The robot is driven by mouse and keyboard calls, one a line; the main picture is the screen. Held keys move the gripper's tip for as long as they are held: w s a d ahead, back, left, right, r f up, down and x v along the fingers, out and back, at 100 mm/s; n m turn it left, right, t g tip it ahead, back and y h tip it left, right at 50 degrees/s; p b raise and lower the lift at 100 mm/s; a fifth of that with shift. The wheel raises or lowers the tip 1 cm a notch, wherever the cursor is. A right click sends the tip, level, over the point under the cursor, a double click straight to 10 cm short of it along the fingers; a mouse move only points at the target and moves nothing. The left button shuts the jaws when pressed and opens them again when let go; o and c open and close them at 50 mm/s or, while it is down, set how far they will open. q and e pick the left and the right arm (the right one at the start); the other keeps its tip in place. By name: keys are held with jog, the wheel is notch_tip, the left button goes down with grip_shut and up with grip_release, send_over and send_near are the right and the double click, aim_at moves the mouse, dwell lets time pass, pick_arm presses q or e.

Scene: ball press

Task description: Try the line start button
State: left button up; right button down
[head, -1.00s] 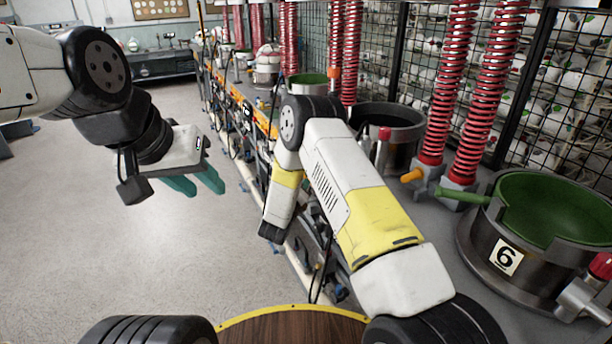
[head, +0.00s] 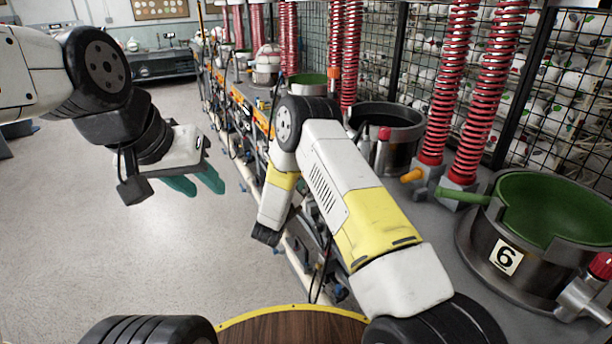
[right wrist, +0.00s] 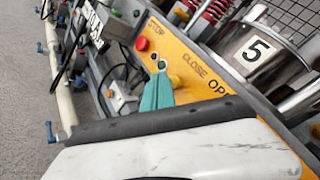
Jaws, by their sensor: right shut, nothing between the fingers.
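A yellow control panel (right wrist: 190,60) with the printed words STOP, CLOSE and OPEN shows in the right wrist view. A red button (right wrist: 142,44) sits below STOP. A small round green button (right wrist: 162,65) sits below and right of it, right at the fingertips. My right gripper (right wrist: 160,76) is shut and empty, its teal fingers together, pointing at this button; I cannot tell whether they touch it. In the head view my own arm hides the right gripper. My left gripper (head: 207,190) is open and empty, above the bare floor.
Open floor (head: 110,250) lies left.

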jog(key=shift+s+a, duration=0.3)
jog(key=shift+a, duration=0.45)
jog(key=shift+s+a, duration=0.35)
jog(key=shift+a, duration=0.45)
jog(key=shift+s+a, duration=0.3)
jog(key=shift+a, duration=0.45)
